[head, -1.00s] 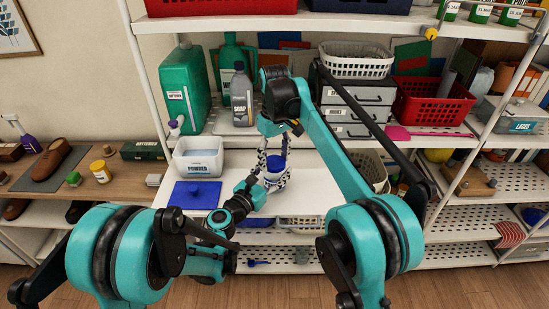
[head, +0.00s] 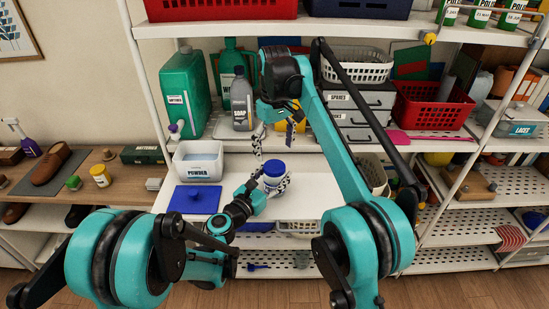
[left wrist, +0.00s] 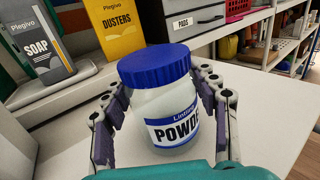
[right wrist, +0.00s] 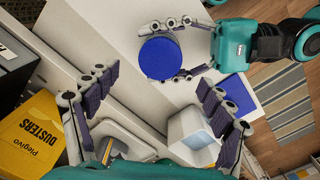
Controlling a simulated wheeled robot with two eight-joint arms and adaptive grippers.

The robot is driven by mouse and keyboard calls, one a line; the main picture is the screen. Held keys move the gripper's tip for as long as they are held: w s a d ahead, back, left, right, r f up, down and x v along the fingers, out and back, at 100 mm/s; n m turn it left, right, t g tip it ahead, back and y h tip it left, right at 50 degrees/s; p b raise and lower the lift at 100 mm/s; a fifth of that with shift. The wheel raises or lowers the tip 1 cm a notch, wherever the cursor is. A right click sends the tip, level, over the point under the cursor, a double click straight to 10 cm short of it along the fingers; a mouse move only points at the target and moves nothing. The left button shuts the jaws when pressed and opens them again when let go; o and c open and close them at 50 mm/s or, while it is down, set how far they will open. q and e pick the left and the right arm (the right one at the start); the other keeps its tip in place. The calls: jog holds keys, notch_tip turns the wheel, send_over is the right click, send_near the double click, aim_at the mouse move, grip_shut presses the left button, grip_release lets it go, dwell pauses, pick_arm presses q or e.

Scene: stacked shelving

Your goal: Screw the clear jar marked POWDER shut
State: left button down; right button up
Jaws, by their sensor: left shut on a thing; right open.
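The clear jar marked POWDER (left wrist: 170,118) stands upright between my left gripper's fingers, with its blue screw lid (left wrist: 155,66) on top. In the head view the jar (head: 273,183) is over the front of the white shelf board. My left gripper (head: 272,189) is shut around the jar's body. My right gripper (head: 274,140) is open and empty, above the jar and apart from the lid. The right wrist view shows the lid (right wrist: 160,58) from above, beyond the open fingers. How tightly the lid is seated cannot be told.
A grey soap bottle (head: 240,103) and a yellow dusters box (left wrist: 115,28) stand behind. Drawers (head: 358,105) are at right. The board right of the jar is clear.

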jog(key=shift+r, duration=0.95)
pick_arm(q)
jog(key=shift+c, duration=2)
grip_release()
jog(key=v, duration=1.2)
